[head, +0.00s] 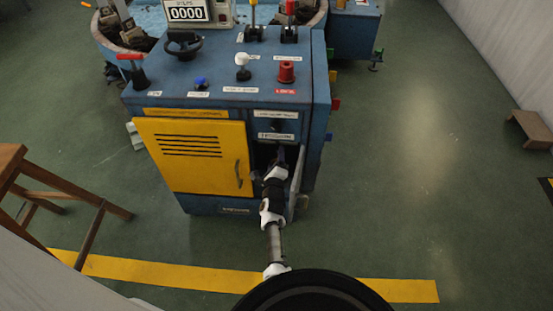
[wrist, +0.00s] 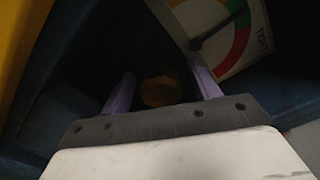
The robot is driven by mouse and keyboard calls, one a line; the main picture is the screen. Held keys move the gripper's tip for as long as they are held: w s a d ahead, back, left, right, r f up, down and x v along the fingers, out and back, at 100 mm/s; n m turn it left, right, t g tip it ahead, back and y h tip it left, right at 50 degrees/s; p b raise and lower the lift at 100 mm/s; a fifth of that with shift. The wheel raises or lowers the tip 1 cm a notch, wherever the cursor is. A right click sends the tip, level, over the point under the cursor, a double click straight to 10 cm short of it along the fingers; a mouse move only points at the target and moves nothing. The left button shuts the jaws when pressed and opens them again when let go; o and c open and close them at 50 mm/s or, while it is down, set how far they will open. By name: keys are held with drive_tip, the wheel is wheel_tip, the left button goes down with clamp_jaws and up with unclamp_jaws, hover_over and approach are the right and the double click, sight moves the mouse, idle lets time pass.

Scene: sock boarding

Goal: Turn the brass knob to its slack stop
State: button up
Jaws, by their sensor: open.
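The brass knob (wrist: 160,91) shows dimly in the wrist view, a dark gold round shape deep in a shadowed recess. My gripper (wrist: 161,76) is open, with one purple finger on each side of the knob in that view. I cannot tell whether the fingers touch it or how far off it is. A gauge (wrist: 235,38) with green and red bands and a dark needle sits above right of the knob. In the head view my arm reaches into the dark opening of the blue machine (head: 225,103); the knob and fingertips are hidden there.
A yellow louvred door (head: 190,178) stands left of the opening, and a pale panel (head: 297,182) edges its right side. A red knob (head: 286,72) and several levers stand on the machine's top. A wooden stool (head: 62,193) is at left.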

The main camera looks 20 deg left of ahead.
drive_tip(key=c, duration=1)
drive_tip(key=shift+o, duration=0.2)
